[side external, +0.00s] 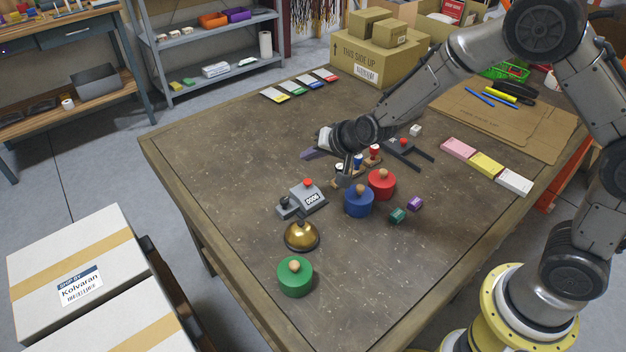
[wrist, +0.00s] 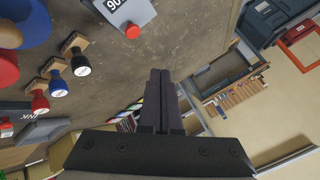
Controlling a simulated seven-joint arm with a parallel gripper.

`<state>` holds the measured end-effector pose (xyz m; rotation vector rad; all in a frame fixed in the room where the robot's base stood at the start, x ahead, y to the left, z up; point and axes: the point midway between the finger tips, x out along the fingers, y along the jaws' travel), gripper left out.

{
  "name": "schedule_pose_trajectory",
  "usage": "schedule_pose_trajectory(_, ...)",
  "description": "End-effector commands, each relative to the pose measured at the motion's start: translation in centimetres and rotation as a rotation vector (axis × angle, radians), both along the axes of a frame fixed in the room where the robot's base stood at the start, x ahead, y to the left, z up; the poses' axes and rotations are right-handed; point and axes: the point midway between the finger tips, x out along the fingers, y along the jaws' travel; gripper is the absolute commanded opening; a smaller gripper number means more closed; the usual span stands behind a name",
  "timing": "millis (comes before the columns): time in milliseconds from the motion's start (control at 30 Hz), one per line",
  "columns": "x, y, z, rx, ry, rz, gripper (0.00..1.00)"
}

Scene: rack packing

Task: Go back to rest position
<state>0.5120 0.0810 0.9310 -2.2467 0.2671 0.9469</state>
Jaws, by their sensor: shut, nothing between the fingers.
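My gripper (side external: 306,155) is shut and empty, held above the middle of the table. In the wrist view its dark fingers (wrist: 160,75) lie together with nothing between them. My arm partly hides this row in the side view. A grey counter device (side external: 303,198) with a red button stands in front of the gripper, apart from it.
Blue (side external: 358,203), red (side external: 381,187) and green (side external: 295,282) round pots stand on the table (side external: 200,150), with a brass bell (side external: 301,237). Teal (side external: 397,216) and purple (side external: 415,204) cubes lie right. Cardboard boxes (side external: 375,62) stand at the back. The left tabletop is clear.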

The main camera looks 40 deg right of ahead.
Motion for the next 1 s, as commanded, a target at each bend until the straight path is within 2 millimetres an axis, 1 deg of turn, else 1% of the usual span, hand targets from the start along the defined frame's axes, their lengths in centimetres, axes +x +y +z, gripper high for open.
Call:
schedule_pose_trajectory(67,0.4,-0.4,1.5,0.005,-0.028,-0.009,0.00)
schedule_pose_trajectory(133,0.9,-0.8,4.0,0.014,-0.075,-0.018,0.00)
schedule_pose_trajectory(167,1.0,-1.1,5.6,0.017,-0.101,-0.024,0.00)
schedule_pose_trajectory(200,1.1,-1.6,7.9,0.022,-0.140,-0.030,0.00)
schedule_pose_trajectory(267,0.4,-2.3,11.9,0.025,-0.194,-0.032,0.00)
schedule_pose_trajectory(300,-0.6,-2.9,14.6,0.020,-0.221,-0.027,0.00)
schedule_pose_trajectory(367,-2.8,-3.6,17.9,0.001,-0.244,-0.008,0.00)
schedule_pose_trajectory(400,-4.5,-4.0,19.7,-0.017,-0.250,0.011,0.00)
schedule_pose_trajectory(467,-7.4,-4.7,22.0,-0.054,-0.252,0.043,0.00)
schedule_pose_trajectory(500,-9.5,-5.0,23.0,-0.084,-0.245,0.067,0.00)
schedule_pose_trajectory(533,-11.2,-5.3,23.7,-0.107,-0.237,0.087,0.00)
schedule_pose_trajectory(567,-13.0,-5.6,24.2,-0.133,-0.227,0.107,0.00)
schedule_pose_trajectory(600,-15.5,-5.9,24.6,-0.172,-0.209,0.137,0.00)
schedule_pose_trajectory(667,-19.4,-6.4,24.5,-0.235,-0.171,0.187,0.00)
schedule_pose_trajectory(700,-22.1,-6.7,24.0,-0.278,-0.135,0.223,0.00)
schedule_pose_trajectory(767,-25.6,-7.1,22.7,-0.339,-0.071,0.278,0.00)
schedule_pose_trajectory(800,-27.7,-7.4,21.6,-0.374,-0.023,0.316,0.00)
schedule_pose_trajectory(900,-31.6,-7.8,18.8,-0.438,0.104,0.408,0.00)
schedule_pose_trajectory(1000,-33.9,-8.1,16.6,-0.467,0.219,0.483,0.00)
